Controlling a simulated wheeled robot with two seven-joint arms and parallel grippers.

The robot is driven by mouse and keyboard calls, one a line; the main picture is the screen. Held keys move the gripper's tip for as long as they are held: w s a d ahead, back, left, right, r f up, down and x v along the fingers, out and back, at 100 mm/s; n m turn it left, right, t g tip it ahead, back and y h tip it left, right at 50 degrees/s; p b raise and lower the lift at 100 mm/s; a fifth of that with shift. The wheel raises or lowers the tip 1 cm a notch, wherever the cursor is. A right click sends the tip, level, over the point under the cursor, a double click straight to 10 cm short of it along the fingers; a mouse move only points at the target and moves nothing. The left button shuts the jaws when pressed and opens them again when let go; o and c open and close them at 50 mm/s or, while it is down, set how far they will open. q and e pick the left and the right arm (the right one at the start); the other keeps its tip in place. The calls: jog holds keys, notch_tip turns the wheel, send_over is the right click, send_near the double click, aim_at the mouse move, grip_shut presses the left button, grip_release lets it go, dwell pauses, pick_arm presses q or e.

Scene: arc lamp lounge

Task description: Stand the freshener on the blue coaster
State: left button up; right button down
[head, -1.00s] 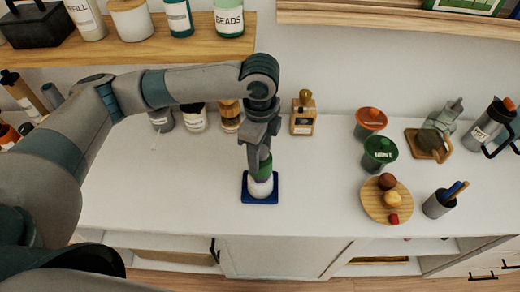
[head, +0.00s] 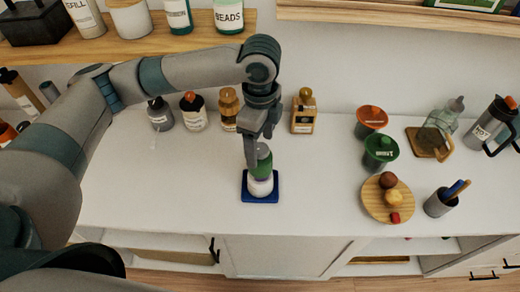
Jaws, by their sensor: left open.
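The freshener (head: 261,186), white below with a green band and a grey top, stands upright on the blue coaster (head: 262,200) on the white counter. My left gripper (head: 257,148) is open and points down at the freshener's top from just above and behind it. Its fingers overlap the freshener's upper part in the head view, so I cannot tell whether they still touch it. My right gripper is not in view.
Several bottles (head: 194,113) stand behind on the left, and a square bottle (head: 304,112) stands right of my gripper. The front counter is clear.

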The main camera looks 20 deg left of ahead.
pick_arm(q)
notch_tip(320, 180, up, 9)
jog(key=b, duration=0.1)
jog(key=shift+b, duration=0.35)
jog(key=shift+s+f, duration=0.1)
dwell(0.5)
